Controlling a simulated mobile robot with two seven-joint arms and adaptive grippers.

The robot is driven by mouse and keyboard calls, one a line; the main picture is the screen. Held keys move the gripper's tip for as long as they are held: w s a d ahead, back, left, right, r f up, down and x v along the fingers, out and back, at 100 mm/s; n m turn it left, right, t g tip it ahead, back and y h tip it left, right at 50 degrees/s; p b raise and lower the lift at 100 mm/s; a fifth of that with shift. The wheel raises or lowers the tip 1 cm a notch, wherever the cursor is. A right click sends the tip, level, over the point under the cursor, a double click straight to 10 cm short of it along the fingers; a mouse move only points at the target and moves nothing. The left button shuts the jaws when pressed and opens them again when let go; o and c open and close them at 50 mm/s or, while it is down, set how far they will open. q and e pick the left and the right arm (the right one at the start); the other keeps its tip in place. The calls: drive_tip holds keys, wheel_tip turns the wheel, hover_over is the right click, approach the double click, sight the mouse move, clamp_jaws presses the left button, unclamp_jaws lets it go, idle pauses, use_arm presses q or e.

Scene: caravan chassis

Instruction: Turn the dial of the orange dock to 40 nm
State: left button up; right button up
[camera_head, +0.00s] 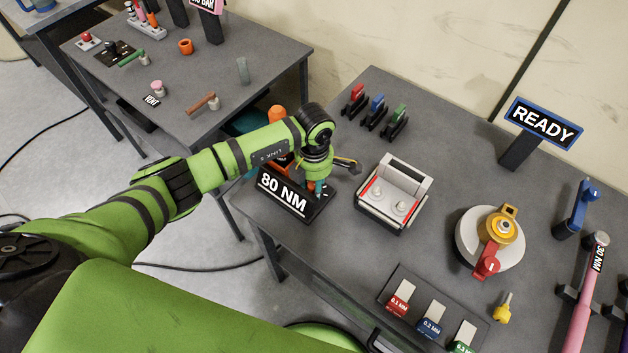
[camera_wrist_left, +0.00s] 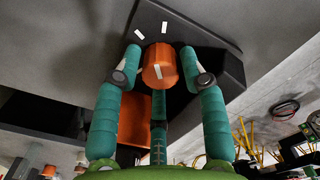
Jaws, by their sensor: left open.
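The dock (camera_head: 318,212) is a black base at the left edge of the near table. Its front sign reads "80 NM" (camera_head: 283,193). In the left wrist view the orange dial (camera_wrist_left: 160,68) has a white mark on its face and sits on the dark base (camera_wrist_left: 212,65), with white ticks beside it. My left gripper (camera_head: 318,187) reaches down over the dock and hides much of it. Its teal fingers stand open on either side of the dial in the wrist view (camera_wrist_left: 167,72); contact cannot be told. My right gripper is not in view.
A white and red device (camera_head: 394,196) stands close to the right of the dock. Beyond it are a round white unit (camera_head: 490,240), red, blue and green clips (camera_head: 376,112), and a "READY" sign (camera_head: 541,122). A second table (camera_head: 225,78) stands behind, across a gap.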

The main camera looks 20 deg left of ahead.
use_arm(q)
drive_tip(key=shift+f, duration=0.4)
clamp_jaws()
drive_tip(key=shift+n+b, duration=0.4)
drive_tip(key=shift+n, duration=1)
drive_tip(key=shift+r+n, duration=0.1)
drive_tip(key=shift+n, duration=0.9)
